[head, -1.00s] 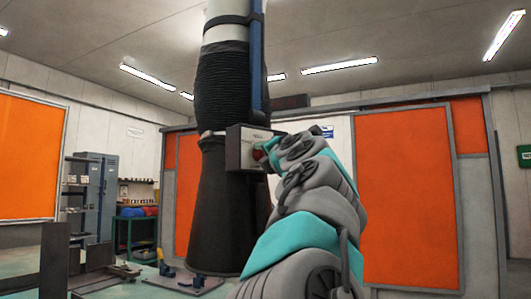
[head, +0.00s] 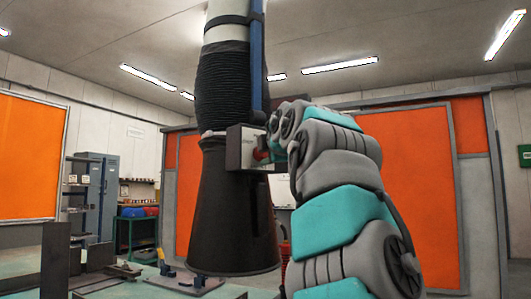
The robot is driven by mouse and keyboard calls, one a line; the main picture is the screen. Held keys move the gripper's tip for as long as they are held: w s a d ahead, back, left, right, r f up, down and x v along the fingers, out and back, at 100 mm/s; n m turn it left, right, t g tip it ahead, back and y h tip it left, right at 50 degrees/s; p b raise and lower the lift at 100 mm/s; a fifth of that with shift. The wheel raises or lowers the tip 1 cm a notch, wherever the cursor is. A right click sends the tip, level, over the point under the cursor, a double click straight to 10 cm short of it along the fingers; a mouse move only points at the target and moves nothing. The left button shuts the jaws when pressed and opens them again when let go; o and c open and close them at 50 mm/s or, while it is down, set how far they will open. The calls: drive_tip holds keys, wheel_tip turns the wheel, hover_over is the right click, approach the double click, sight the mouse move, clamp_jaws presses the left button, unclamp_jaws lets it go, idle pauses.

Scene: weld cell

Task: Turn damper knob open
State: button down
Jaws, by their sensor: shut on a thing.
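The damper box (head: 240,146) is a pale grey box on the front of the black extraction hood (head: 232,215), at the foot of its ribbed hose. A red knob (head: 262,155) shows at the right part of the box's face, partly covered by my arm. My gripper (head: 266,152) is at the knob and shut on it. Its fingers are small and mostly hidden by the wrist, so the exact grip and the knob's angle cannot be made out. The lettering on the box is too small to read.
Orange welding screens (head: 405,205) stand behind on the right, and another orange screen (head: 32,157) is at the left. A work table (head: 130,285) with metal parts lies below the hood at lower left. A grey cabinet (head: 97,190) stands at the back left.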

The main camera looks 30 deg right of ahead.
drive_tip(key=shift+m, duration=0.3)
idle(0.5)
drive_tip(key=shift+c, duration=1.8)
unclamp_jaws()
drive_tip(key=s+a+b, duration=0.1)
drive_tip(key=s, duration=0.6)
drive_tip(key=shift+s+a+r, duration=0.15)
drive_tip(key=shift+s+r, duration=0.15)
